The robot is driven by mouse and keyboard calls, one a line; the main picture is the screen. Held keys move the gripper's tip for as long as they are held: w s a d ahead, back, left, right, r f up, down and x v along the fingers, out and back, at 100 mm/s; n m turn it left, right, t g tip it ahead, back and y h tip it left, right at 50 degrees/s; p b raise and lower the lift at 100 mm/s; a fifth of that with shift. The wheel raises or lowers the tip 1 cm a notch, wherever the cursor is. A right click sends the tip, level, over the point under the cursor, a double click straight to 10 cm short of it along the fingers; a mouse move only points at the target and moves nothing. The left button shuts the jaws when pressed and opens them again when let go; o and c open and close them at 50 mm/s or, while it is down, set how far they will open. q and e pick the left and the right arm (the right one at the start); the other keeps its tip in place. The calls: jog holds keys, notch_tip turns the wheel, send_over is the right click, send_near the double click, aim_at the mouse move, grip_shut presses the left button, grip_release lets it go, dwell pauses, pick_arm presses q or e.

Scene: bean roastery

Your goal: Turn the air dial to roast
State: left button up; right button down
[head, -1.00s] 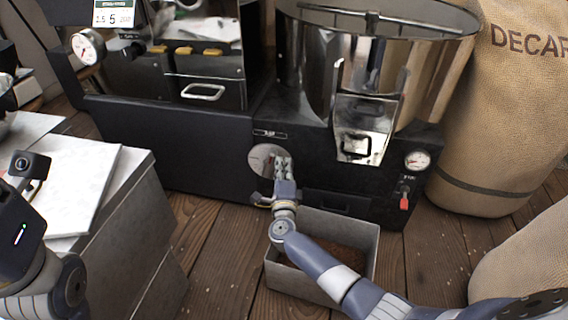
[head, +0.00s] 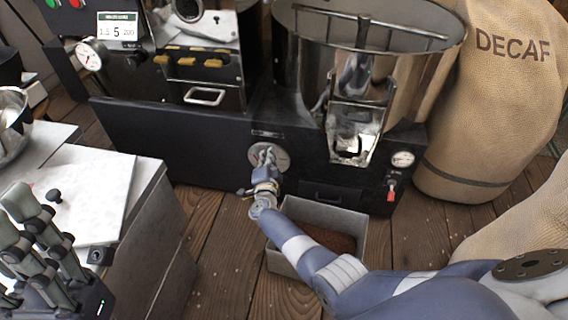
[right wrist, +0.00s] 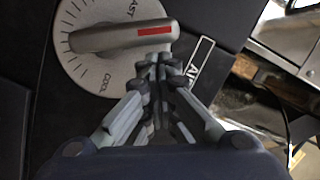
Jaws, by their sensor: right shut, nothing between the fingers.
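The air dial (right wrist: 90,68) is a round, pale plate with tick marks and a grey bar knob (right wrist: 110,38) in the right wrist view. The knob's red mark is at its right end, between the partly hidden roast lettering above and the COOL lettering below. In the head view the dial (head: 283,157) is on the roaster's black front, partly behind my right gripper (head: 264,153). That gripper is shut and empty, its fingertips (right wrist: 163,64) just below the knob's red end; I cannot tell whether they touch it. My left gripper (head: 12,208) is open and empty at the lower left.
A metal bin (head: 352,216) with brown contents is on the floor below the dial. A gauge (head: 402,159) and red-tipped lever (head: 391,193) are to its right. A white-topped counter (head: 105,205) is at left, and a DECAF sack (head: 490,130) at right.

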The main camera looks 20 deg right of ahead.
jog(key=shift+w+a+n, duration=0.1)
jog(key=shift+a+n, duration=0.1)
jog(key=shift+n, duration=0.1)
dwell(0.4)
